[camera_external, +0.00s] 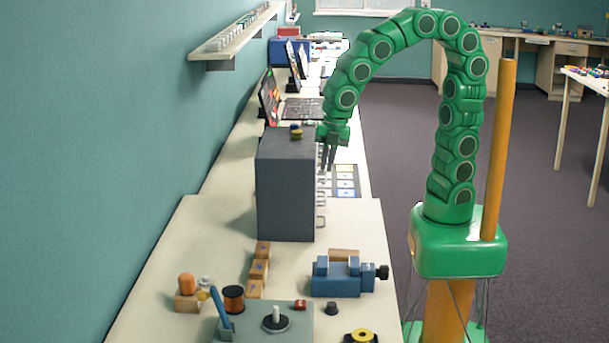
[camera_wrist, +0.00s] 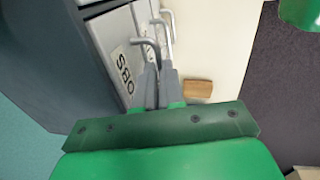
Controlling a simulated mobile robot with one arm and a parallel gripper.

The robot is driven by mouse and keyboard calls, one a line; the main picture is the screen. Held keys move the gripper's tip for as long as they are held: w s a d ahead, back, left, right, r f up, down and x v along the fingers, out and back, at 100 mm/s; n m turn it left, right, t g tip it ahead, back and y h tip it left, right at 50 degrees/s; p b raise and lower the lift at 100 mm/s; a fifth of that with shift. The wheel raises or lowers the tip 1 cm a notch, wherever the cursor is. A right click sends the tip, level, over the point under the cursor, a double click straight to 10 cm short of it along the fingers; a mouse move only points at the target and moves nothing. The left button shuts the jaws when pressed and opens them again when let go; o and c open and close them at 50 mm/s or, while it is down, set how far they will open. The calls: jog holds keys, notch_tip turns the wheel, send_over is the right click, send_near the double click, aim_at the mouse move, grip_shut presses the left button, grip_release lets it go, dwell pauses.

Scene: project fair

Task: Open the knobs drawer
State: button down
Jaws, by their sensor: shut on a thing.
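The dark grey drawer cabinet (camera_external: 284,200) stands on the long bench, its drawer side facing right. In the wrist view its pale drawer fronts carry metal bar handles and printed labels. The nearest drawer front (camera_wrist: 105,50) has a label (camera_wrist: 122,75) partly hidden, with letters like "OBS" showing. My gripper (camera_external: 328,166) is at the upper part of the drawer side, pointing down. In the wrist view my gripper (camera_wrist: 160,82) is shut on the nearest handle (camera_wrist: 148,43). I cannot tell how far this drawer is out.
A small yellow-and-dark spool (camera_external: 296,132) sits on the cabinet top. A blue vise (camera_external: 340,278), wooden blocks (camera_external: 260,268) and a grey plate (camera_external: 285,322) lie on the near bench. A wall shelf (camera_external: 235,35) hangs above left. Open floor (camera_external: 390,140) lies right.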

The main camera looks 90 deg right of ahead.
dwell(0.3)
jog(key=s, duration=1)
dwell(0.4)
jog(key=c, duration=1.5)
grip_release()
jog(key=r, duration=0.2)
jog(key=s+r, duration=0.1)
jog(key=r, duration=0.4)
jog(key=shift+s+r, duration=0.2)
jog(key=shift+r, duration=0.15)
jog(key=shift+d, duration=0.1)
